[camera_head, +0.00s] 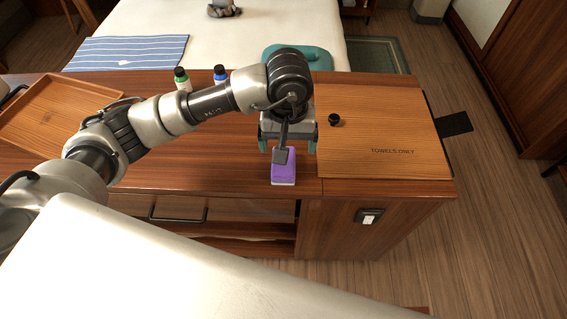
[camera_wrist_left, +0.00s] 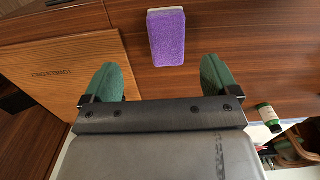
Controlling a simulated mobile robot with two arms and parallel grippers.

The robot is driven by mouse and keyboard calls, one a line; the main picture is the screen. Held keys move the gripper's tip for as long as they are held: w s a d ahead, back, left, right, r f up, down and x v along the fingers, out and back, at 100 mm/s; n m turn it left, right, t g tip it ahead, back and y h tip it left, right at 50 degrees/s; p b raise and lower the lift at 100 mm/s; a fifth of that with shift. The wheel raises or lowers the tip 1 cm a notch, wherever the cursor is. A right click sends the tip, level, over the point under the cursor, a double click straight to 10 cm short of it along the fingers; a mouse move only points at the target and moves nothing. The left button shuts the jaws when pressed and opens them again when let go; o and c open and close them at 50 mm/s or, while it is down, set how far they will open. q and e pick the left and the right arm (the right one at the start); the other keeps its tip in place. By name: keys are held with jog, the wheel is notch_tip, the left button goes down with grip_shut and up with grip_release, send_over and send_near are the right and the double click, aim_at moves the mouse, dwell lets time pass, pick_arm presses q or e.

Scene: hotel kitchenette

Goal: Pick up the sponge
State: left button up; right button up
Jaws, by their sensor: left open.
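The sponge (camera_head: 284,172) is a small purple block with a pale side, lying on the brown wooden counter near its front edge. In the left wrist view the sponge (camera_wrist_left: 167,38) lies beyond the fingertips, between their lines and apart from them. My left gripper (camera_head: 288,147) is above and just behind the sponge in the head view, with its green fingers spread and nothing between them. In the left wrist view the left gripper (camera_wrist_left: 158,75) is likewise open and empty. The arm hides part of the counter behind the sponge. My right gripper is not in view.
A wooden board marked "TOWELS ONLY" (camera_head: 385,140) with a black knob (camera_head: 334,119) lies right of the sponge. A wooden tray (camera_head: 60,112) is at the left. A green-capped bottle (camera_head: 182,79) and blue-capped bottle (camera_head: 220,74) stand at the back. A drawer handle (camera_head: 178,214) is below.

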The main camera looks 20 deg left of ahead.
aim_at(283, 168)
pick_arm(q)
notch_tip(283, 168, down, 5)
jog(key=shift+a+f+p, duration=0.1)
jog(key=shift+f+p, duration=0.1)
jog(key=shift+p, duration=0.15)
jog(key=f, duration=0.2)
jog(key=a+f+p, duration=0.1)
jog(key=f, duration=0.1)
jog(key=shift+w+f, duration=0.1)
jog(key=shift+f, duration=0.05)
jog(key=shift+d+f, duration=0.1)
jog(key=shift+f, duration=0.35)
jog(key=c, duration=1.1)
jog(key=shift+o, duration=0.2)
jog(key=shift+r, duration=0.15)
jog(key=shift+r, duration=0.25)
jog(key=r, duration=0.1)
jog(key=r+b, duration=0.1)
jog(key=r, duration=0.1)
jog(key=shift+s+d+r, duration=0.2)
jog(key=shift+r, duration=0.1)
jog(key=s+d+r+b, duration=0.1)
jog(key=s+d+r, duration=0.5)
jog(key=s, duration=0.2)
jog(key=shift+s+d+r+b, duration=0.35)
jog(key=shift+s+d, duration=0.05)
